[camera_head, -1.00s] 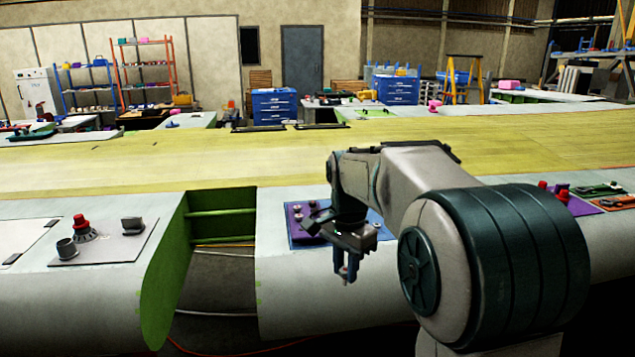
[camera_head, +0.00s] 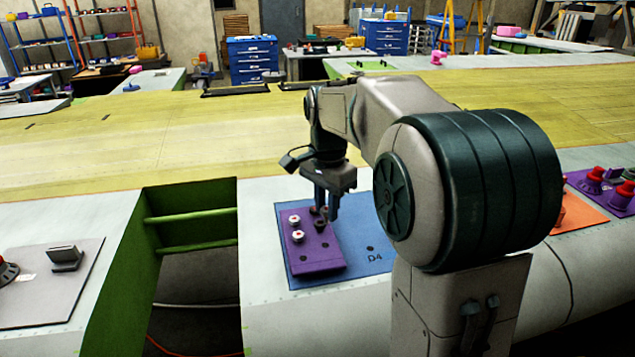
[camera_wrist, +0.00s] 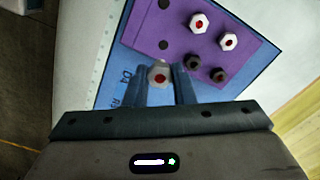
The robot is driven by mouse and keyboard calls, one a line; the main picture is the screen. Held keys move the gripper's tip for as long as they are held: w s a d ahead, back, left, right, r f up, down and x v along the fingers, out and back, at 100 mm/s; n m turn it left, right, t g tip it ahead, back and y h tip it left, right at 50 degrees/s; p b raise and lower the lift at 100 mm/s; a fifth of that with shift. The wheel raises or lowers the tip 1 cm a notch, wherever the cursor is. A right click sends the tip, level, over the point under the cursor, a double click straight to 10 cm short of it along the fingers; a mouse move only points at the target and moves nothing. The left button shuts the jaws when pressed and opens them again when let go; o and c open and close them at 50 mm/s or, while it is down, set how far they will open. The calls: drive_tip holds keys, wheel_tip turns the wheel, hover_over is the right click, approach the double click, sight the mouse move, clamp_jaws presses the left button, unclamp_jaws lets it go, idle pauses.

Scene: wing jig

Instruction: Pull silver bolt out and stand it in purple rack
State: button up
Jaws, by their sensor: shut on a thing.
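My gripper (camera_head: 326,208) points down over the right part of the purple rack (camera_head: 315,262) in the head view. In the wrist view my gripper (camera_wrist: 160,85) is shut on a silver bolt (camera_wrist: 159,75), a hex head with a red centre. The held bolt's shank is hidden, and I cannot make the bolt out in the head view. The rack also shows in the wrist view (camera_wrist: 185,42). Two silver bolts with red centres (camera_wrist: 199,23) (camera_wrist: 228,41) and two dark bolts (camera_wrist: 193,62) (camera_wrist: 219,75) stand in it. Two dark holes (camera_wrist: 163,45) (camera_wrist: 163,4) are empty.
The rack lies on a blue mat (camera_head: 372,268) marked D4, on the grey wing edge. A green-walled opening (camera_head: 190,270) lies to the left. A grey panel (camera_head: 45,315) with fittings is further left. An orange mat (camera_head: 578,212) and a purple block (camera_head: 606,193) with red knobs lie right.

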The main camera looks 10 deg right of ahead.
sight(326, 221)
drive_tip(key=shift+w, duration=0.4)
drive_tip(key=shift+s+f+b, duration=0.15)
drive_tip(key=shift+f+b, duration=0.7)
drive_tip(key=shift+f, duration=0.05)
drive_tip(key=shift+f+b, duration=1.9)
drive_tip(key=shift+f, duration=0.35)
drive_tip(key=shift+f+b, duration=0.75)
drive_tip(key=shift+f, duration=0.45)
drive_tip(key=o, duration=1)
drive_tip(key=shift+o, duration=0.2)
